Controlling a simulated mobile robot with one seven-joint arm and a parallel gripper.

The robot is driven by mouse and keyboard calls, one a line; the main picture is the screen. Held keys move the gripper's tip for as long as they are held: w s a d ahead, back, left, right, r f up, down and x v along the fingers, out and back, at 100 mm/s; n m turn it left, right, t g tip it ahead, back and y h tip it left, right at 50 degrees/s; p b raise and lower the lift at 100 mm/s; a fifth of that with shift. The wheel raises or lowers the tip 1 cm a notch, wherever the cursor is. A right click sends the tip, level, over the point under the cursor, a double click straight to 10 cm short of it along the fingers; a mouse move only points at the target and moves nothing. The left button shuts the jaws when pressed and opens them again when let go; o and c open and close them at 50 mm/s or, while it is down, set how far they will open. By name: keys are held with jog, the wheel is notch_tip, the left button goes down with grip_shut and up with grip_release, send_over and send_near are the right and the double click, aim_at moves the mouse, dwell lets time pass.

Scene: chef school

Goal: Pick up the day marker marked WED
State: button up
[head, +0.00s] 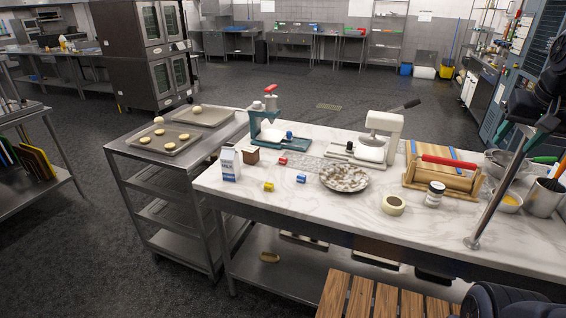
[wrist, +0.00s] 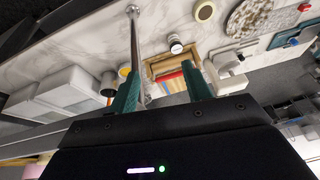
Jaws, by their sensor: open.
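Several small coloured blocks that look like day markers stand on the marble counter: a red one (head: 283,160), a yellow one (head: 268,186) and a blue one (head: 301,178). Their lettering is too small to read, so I cannot tell which is marked WED. A small red item (wrist: 305,8) shows at the top right of the wrist view, perhaps the red block. My gripper (wrist: 163,80) is open and empty, its two green fingers apart. It is high over the right part of the counter, well away from the blocks.
A metal pole (head: 497,190) rises from the counter close to my gripper. A round plate (head: 345,178), milk carton (head: 230,162), teal press (head: 268,128), white machine (head: 380,140), tape roll (head: 393,205), jar (head: 434,194) and wooden roller box (head: 443,177) share the counter.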

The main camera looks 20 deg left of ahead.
jog(key=w+a+r+m+g, duration=0.1)
jog(key=w+a+r+m, duration=0.1)
jog(key=w+a+r, duration=0.4)
jog(key=w+a+r+m+y, duration=0.1)
jog(key=w+a+m, duration=0.2)
jog(key=w, duration=0.6)
jog(key=w+a+r+m+g, duration=0.1)
jog(key=w+a+r+m, duration=0.1)
jog(key=w+a+r, duration=0.4)
jog(key=w+a+f+m+g, duration=0.1)
jog(key=w+a+f+m, duration=0.15)
jog(key=w+a, duration=0.55)
jog(key=m+g+h, duration=0.1)
jog(key=m, duration=0.7)
send_over(283, 158)
notch_tip(283, 158, down, 36)
jog(key=shift+f, duration=5.4)
jog(key=c, duration=1.1)
